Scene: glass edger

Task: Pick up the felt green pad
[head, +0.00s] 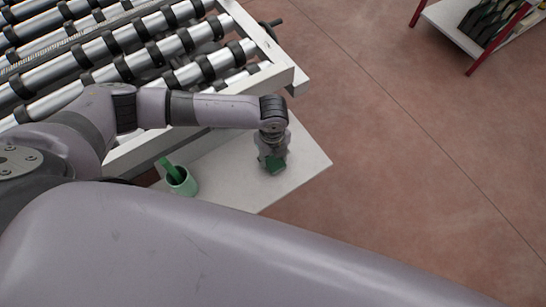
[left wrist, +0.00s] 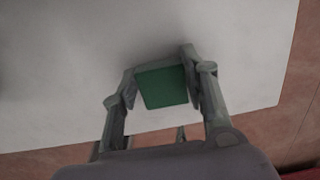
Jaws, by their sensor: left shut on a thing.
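The green felt pad (left wrist: 162,87) is between the two fingers of my left gripper (left wrist: 160,88) in the left wrist view. The gripper is shut on it, with a finger against each side. In the head view the pad (head: 273,163) shows as a small green patch under my left gripper (head: 272,157), over the white shelf (head: 303,166). I cannot tell whether the pad touches the shelf or is just above it. My right gripper is not in view.
A light green cup (head: 186,186) holding a green item (head: 171,170) stands on the shelf left of the gripper. A roller conveyor (head: 130,50) with a white frame lies behind. A red-legged rack (head: 455,28) stands far right. The reddish floor is open at right.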

